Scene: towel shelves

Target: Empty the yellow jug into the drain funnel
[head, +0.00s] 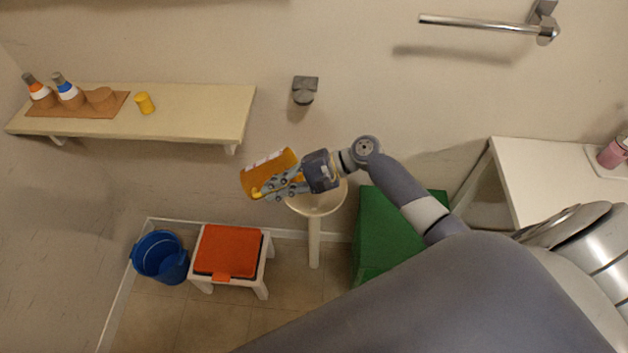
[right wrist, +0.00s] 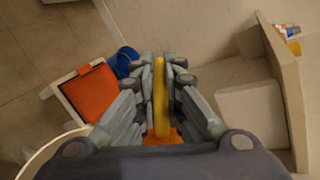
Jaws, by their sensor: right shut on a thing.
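The yellow jug (head: 268,167), orange-yellow with a pale label, is held in the air and tilted in the head view. My right gripper (head: 280,187) is shut on its handle; the yellow handle (right wrist: 160,75) stands between the fingers in the right wrist view. The drain funnel (head: 325,203) is a cream bowl on a thin post, below and right of the jug, partly covered by my right gripper. Its rim (right wrist: 42,152) shows at the lower left of the right wrist view. The jug's mouth and contents cannot be made out. My left gripper is out of view.
A blue bucket (head: 160,257), a stool with an orange top (head: 228,250) and a green box (head: 378,235) stand below. A white table (head: 545,165) is at right.

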